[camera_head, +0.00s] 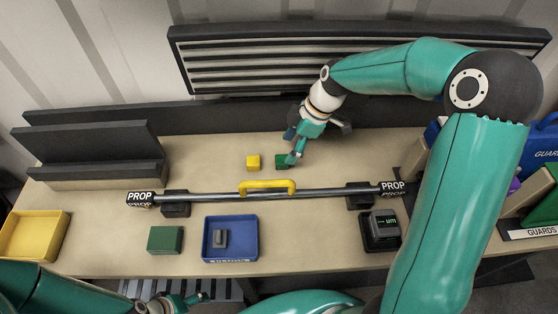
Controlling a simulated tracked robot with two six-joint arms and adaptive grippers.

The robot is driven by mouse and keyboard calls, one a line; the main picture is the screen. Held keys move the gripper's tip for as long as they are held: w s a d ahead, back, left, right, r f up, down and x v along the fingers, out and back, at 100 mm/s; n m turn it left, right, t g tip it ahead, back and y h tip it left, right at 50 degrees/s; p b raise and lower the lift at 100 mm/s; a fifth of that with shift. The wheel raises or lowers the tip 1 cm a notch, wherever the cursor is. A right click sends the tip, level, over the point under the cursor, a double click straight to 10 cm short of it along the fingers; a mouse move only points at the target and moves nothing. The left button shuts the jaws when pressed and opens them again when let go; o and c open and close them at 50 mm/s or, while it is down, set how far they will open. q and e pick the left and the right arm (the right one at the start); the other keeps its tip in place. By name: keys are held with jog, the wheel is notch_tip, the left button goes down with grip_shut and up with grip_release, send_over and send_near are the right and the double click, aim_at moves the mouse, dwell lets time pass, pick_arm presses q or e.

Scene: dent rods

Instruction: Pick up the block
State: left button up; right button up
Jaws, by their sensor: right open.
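A small green block (281,160) sits on the bench behind the rod. A small yellow block (253,162) stands just to its left, apart from it. My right gripper (297,151) is open, pointing down at the green block's right side. One fingertip overlaps that block's edge in the picture; I cannot tell whether it touches. A larger green block (165,240) lies at the front left. My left gripper (184,302) is at the bottom edge, partly cut off, away from the blocks; its opening is unclear.
A rod (217,194) with a yellow handle (267,184) spans the bench on dark supports. A blue tray (231,256) holding a grey piece (220,238), a yellow tray (63,225) and a dark display device (381,231) stand in front. Dark angled rails (90,146) stand back left.

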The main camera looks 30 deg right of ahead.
aim_at(282, 158)
jog(key=shift+p+x, duration=0.6)
jog(key=shift+x, duration=1.7)
jog(key=shift+a+r, duration=0.1)
jog(key=c, duration=1.1)
jog(key=shift+c, duration=0.2)
